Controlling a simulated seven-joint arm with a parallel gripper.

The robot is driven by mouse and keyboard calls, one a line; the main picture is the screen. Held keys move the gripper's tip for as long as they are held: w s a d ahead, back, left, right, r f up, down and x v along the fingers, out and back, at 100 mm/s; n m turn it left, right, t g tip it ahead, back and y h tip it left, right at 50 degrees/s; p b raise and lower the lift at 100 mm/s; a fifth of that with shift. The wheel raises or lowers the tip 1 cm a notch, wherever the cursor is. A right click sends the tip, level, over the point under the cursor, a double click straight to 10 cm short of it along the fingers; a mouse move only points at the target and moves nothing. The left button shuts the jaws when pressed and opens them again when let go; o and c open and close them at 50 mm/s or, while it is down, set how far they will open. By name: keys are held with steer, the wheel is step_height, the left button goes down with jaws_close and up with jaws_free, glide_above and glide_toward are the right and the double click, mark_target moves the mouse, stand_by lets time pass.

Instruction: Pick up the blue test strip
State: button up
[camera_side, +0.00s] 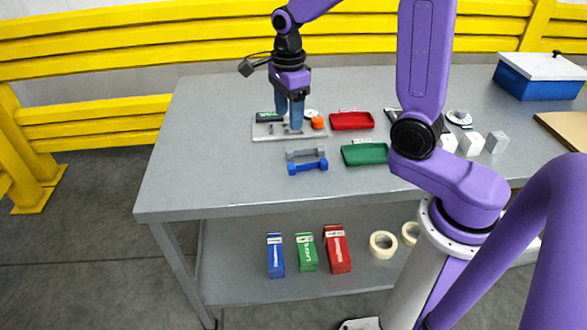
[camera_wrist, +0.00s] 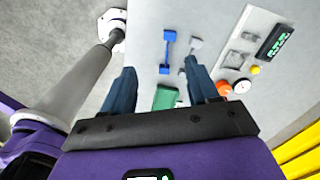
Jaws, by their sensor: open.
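The blue test strip (camera_side: 308,166) is a dumbbell-shaped piece with wide ends and a narrow middle, lying flat on the grey table. In the wrist view the strip (camera_wrist: 168,48) shows beyond my fingertips, in the gap between them. My gripper (camera_side: 289,124) is open and empty, its blue fingers pointing down. In the side view it appears over the grey fixture plate, up and left of the strip and apart from it. The open fingers also show in the wrist view (camera_wrist: 158,68). A similar grey strip (camera_side: 305,153) lies just behind the blue one, partly covered by a finger in the wrist view.
The fixture plate (camera_side: 264,134) carries a display, a dial and an orange knob. A green tray (camera_side: 365,154) and a red tray (camera_side: 352,120) sit right of the strips. White cubes (camera_side: 471,144) lie farther right. The table left and in front of the blue strip is clear.

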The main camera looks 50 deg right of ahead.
steer(key=w+d+m, duration=0.1)
steer(key=d+m, duration=0.1)
steer(key=m, duration=0.1)
glide_above(290, 166)
steer(key=f, duration=1.2)
steer(key=shift+s+a, duration=0.15)
steer(key=shift+s, duration=0.05)
steer(key=shift+w+f, duration=0.2)
steer(key=shift+f, duration=2.65)
jaws_close()
